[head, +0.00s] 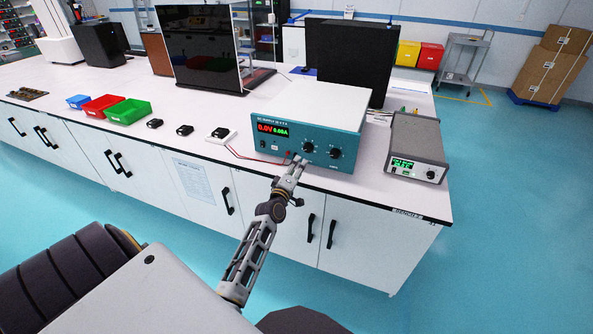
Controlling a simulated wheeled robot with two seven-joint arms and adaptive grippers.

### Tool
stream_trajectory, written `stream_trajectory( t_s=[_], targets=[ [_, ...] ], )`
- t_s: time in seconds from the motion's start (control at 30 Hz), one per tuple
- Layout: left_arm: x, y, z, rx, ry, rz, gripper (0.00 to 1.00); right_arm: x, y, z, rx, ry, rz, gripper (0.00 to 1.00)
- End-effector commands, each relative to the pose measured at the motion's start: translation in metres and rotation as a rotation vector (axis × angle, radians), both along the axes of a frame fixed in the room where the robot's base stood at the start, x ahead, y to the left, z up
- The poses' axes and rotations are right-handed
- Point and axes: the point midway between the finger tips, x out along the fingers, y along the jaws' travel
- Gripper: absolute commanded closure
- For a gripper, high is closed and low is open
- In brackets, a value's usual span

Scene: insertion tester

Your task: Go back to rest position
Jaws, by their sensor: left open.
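My left gripper (299,161) is at the front of the workbench, with its fingertips near the lower front panel of a teal-fronted power supply (317,118). It is open, and I see nothing held between its fingers. Whether the fingertips touch the panel, I cannot tell. The supply's red display reads 0.0V and its green one 0.00A. Two dark knobs sit just right of the fingertips. A thin red lead runs from a white block with a black device on it (221,135) to the supply. My right gripper is not in view.
A grey instrument (416,148) stands right of the supply on the white bench (190,158). Small black devices (185,130) and blue, red and green bins (127,112) lie to the left. Dark monitors stand behind. The blue floor in front is clear.

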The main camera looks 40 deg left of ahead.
Motion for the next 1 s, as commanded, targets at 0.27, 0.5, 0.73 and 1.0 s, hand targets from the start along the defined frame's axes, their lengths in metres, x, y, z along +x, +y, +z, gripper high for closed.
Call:
stream_trajectory(
  t_s=[0.27,0.5,0.73,1.0],
  targets=[
    [-0.002,-0.0004,0.0001,0.0,0.0,0.0,0.42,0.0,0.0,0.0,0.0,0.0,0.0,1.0],
    [-0.0018,-0.0004,0.0001,0.0,0.0,0.0,0.42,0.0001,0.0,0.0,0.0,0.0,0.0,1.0],
    [-0.0017,-0.0002,0.0002,0.011,0.003,0.0,0.42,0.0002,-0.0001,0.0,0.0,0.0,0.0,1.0],
    [-0.0015,-0.0011,-0.0012,0.114,0.033,-0.005,0.42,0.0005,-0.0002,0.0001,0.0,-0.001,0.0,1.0]
  ],
)
